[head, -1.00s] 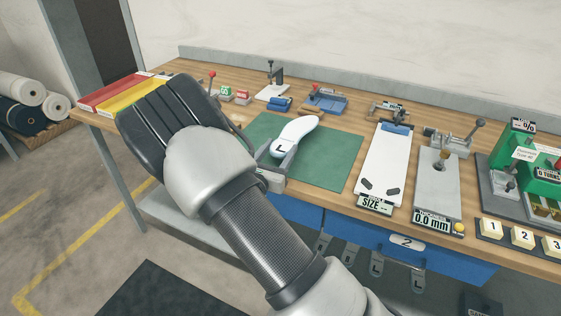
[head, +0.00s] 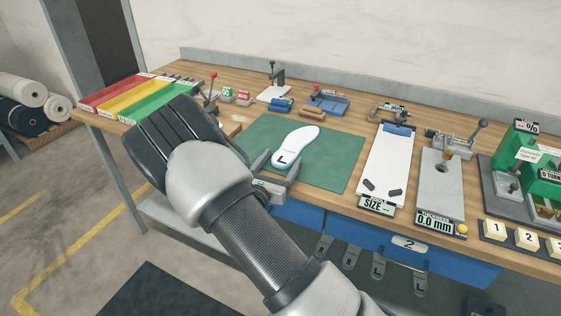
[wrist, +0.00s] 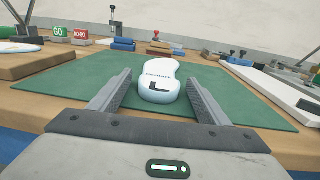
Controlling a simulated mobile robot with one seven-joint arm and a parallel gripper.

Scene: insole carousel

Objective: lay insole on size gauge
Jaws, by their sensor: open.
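The white insole (head: 295,147), marked with a black L, lies on the green mat (head: 338,172) in the head view. My gripper (head: 277,168) is at the mat's front edge, open, with its fingers pointing toward the insole's near end. In the wrist view the insole (wrist: 160,80) lies ahead, between the lines of the two open fingers (wrist: 155,95), touching neither as far as I can see. The size gauge (head: 388,165) is a white board with a blue stop at its far end and a SIZE display at its near end, right of the mat.
A grey thickness gauge reading 0.0 mm (head: 439,185) stands right of the size gauge. Red, yellow and green trays (head: 135,97) are at the left. A blue fixture (head: 326,103) and GO and NO-GO blocks (wrist: 70,34) stand behind. Bare mat lies right of the insole.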

